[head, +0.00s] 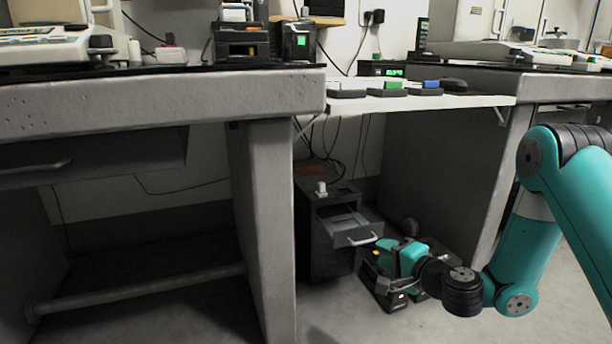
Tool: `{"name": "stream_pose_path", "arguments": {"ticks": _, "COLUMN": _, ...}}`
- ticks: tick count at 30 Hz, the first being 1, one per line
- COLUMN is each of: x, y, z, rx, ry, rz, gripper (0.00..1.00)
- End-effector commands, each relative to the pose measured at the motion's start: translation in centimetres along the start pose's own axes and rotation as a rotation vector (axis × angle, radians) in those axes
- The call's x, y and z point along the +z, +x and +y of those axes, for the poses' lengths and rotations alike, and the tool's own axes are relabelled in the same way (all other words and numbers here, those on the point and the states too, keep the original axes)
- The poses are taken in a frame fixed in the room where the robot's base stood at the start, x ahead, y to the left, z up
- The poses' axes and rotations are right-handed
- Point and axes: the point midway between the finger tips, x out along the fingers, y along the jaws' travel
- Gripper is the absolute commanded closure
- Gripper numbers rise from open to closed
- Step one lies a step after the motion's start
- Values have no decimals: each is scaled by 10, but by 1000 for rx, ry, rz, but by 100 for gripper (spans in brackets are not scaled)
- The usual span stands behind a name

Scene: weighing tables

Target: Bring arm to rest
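My arm, teal with black joints, comes in from the right edge and bends down to the lower middle right. Its end, with my gripper (388,283), is low in front of the small dark cabinet, below the height of the tabletops. The fingers are small and dark against dark things behind them, so I cannot tell whether they are open or shut. I see no object clearly held.
A heavy weighing table (160,103) stands at left and another (560,86) at right. A white shelf (440,103) with several small devices joins them. Below it stands a dark cabinet (318,245) with an open drawer (350,228). Bare floor (350,322) shows in front.

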Motion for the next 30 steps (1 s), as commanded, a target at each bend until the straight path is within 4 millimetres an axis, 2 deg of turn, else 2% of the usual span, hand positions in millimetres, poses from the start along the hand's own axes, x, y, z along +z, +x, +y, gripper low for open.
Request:
{"name": "stream_pose_path", "arguments": {"ticks": 1, "x": 18, "y": -3, "z": -44, "rx": -19, "ry": -74, "rz": -88, "gripper": 64}}
{"name": "stream_pose_path", "arguments": {"ticks": 3, "x": 52, "y": -12, "z": -91, "rx": -24, "ry": -196, "rz": -239, "gripper": 64}}
{"name": "stream_pose_path", "arguments": {"ticks": 6, "x": 102, "y": -37, "z": -146, "rx": -6, "ry": -382, "rz": -457, "gripper": 64}}
{"name": "stream_pose_path", "arguments": {"ticks": 8, "x": 127, "y": -58, "z": -172, "rx": 20, "ry": -491, "rz": -575, "gripper": 64}}
{"name": "stream_pose_path", "arguments": {"ticks": 9, "x": 142, "y": -75, "z": -187, "rx": 42, "ry": -562, "rz": -650, "gripper": 64}}
{"name": "stream_pose_path", "arguments": {"ticks": 12, "x": 171, "y": -120, "z": -218, "rx": 116, "ry": -733, "rz": -815, "gripper": 64}}
{"name": "stream_pose_path", "arguments": {"ticks": 16, "x": 190, "y": -181, "z": -243, "rx": 237, "ry": -914, "rz": -974, "gripper": 64}}
{"name": "stream_pose_path", "arguments": {"ticks": 21, "x": 194, "y": -244, "z": -261, "rx": 385, "ry": -1063, "rz": -1088, "gripper": 64}}
{"name": "stream_pose_path", "arguments": {"ticks": 28, "x": 186, "y": -316, "z": -279, "rx": 560, "ry": -1183, "rz": -1166, "gripper": 64}}
{"name": "stream_pose_path", "arguments": {"ticks": 30, "x": 184, "y": -321, "z": -296, "rx": 574, "ry": -1180, "rz": -1173, "gripper": 64}}
